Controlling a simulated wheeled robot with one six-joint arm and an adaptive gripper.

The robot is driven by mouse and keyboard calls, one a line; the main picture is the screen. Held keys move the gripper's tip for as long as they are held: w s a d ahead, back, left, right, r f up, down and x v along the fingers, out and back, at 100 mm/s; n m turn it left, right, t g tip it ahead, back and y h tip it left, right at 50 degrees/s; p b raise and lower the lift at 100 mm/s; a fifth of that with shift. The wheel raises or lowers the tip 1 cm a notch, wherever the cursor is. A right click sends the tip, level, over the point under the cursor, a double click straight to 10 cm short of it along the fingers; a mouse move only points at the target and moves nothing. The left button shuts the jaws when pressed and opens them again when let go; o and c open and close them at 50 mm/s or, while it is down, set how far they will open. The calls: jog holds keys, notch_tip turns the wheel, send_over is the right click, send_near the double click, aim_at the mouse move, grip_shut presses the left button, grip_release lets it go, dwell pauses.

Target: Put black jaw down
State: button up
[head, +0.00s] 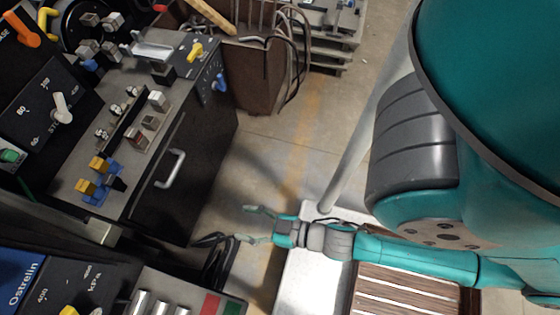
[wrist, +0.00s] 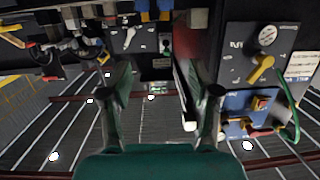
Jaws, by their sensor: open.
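On the dark console at the left of the head view, a small black piece (head: 118,184), which looks like the black jaw, sits at a blue fixture (head: 97,194). Yellow blocks (head: 98,163) sit on the same fixture. The piece is small, so I cannot tell its exact pose. My gripper (head: 252,224) is to the right of the console, apart from it, beyond the console's handle side. In the wrist view my gripper (wrist: 169,92) has its two fingers wide apart with nothing held between them. I cannot make out the black jaw in the wrist view.
The console has a grey handle (head: 171,169) on its dark front. A second panel with a blue plate (head: 22,280) stands at the lower left. Open floor (head: 258,160) lies right of the console.

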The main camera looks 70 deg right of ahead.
jog(key=s+d+r, duration=0.1)
jog(key=s+r, duration=0.6)
jog(key=s, duration=0.2)
jog(key=shift+r+g+h, duration=0.3)
jog(key=shift+h, duration=0.1)
jog(key=shift+o, duration=0.4)
jog(key=shift+s+r, duration=0.35)
jog(key=shift+f, duration=0.1)
